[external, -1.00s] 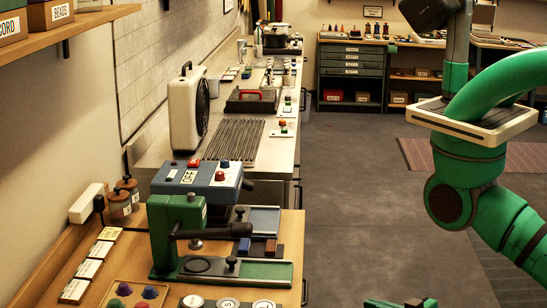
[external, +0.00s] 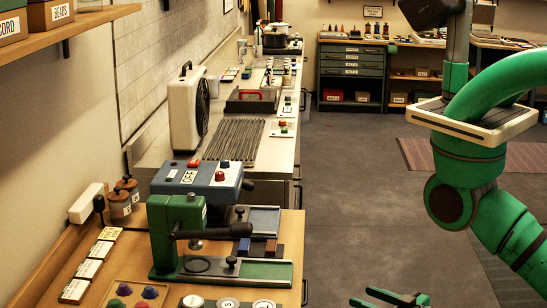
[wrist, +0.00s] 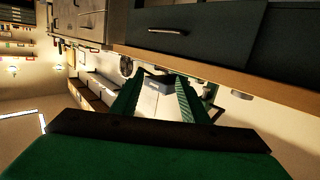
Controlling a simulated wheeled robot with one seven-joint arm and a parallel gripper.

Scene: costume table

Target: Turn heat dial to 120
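The blue press-like machine (external: 200,180) stands on the wooden bench at the left of the external view. I cannot tell which of these is the heat dial, and no 120 mark is readable. My gripper (external: 362,296) is low in the external view, right of the bench and well apart from the machine. In the wrist view its green fingers (wrist: 156,80) are spread with nothing gripped between them.
A green hand press (external: 178,235) with a black lever stands in front of the blue machine. A tray of coloured pieces (external: 135,294) and white labelled discs (external: 228,302) are at the bench front. The floor (external: 350,200) right of the bench is clear.

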